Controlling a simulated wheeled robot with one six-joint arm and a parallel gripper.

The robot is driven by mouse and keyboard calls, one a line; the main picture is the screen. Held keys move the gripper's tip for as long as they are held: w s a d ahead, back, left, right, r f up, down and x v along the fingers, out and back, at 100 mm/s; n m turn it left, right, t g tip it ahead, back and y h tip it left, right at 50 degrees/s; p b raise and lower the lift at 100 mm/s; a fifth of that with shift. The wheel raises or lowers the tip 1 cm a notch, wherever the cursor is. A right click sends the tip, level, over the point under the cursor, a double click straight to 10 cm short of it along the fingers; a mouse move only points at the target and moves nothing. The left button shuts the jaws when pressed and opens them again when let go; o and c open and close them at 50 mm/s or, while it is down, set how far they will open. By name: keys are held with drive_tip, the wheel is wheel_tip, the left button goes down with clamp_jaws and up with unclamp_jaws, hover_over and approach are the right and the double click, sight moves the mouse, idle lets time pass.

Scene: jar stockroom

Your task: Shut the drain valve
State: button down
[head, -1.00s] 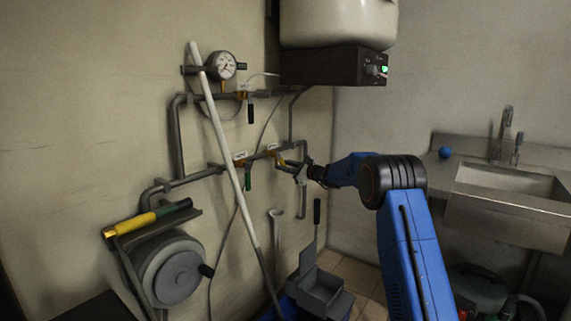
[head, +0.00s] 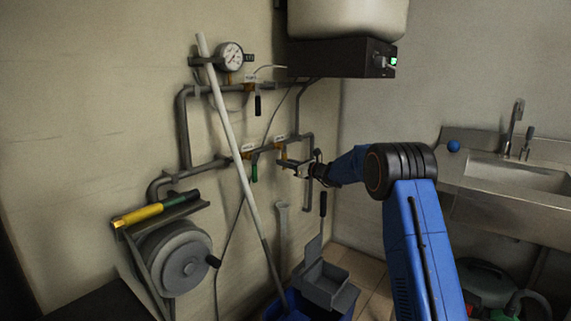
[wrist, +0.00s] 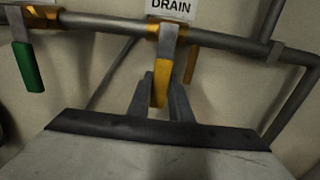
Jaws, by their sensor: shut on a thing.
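The drain valve (wrist: 165,30) sits on the grey pipe under a white DRAIN label (wrist: 172,5) in the wrist view. Its yellow-tipped lever (wrist: 160,90) points away from the pipe, across the pipe's line and toward my gripper. My gripper (wrist: 162,100) is shut on this lever, with one grey finger on each side of its yellow part. In the head view my gripper (head: 288,164) is at the valve on the lower pipe, and my fingers partly hide the lever.
A green-handled valve (wrist: 28,66) is left of the drain valve. An orange piece (wrist: 190,64) hangs just behind the lever. A white pole (head: 230,130) leans across the pipes.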

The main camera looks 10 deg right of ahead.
drive_tip(key=shift+f, duration=0.15)
drive_tip(key=c, duration=1.6)
unclamp_jaws()
drive_tip(key=shift+s+d, duration=0.1)
drive_tip(key=v, duration=1.7)
drive_tip(key=shift+s, duration=0.1)
drive_tip(key=shift+d, duration=0.1)
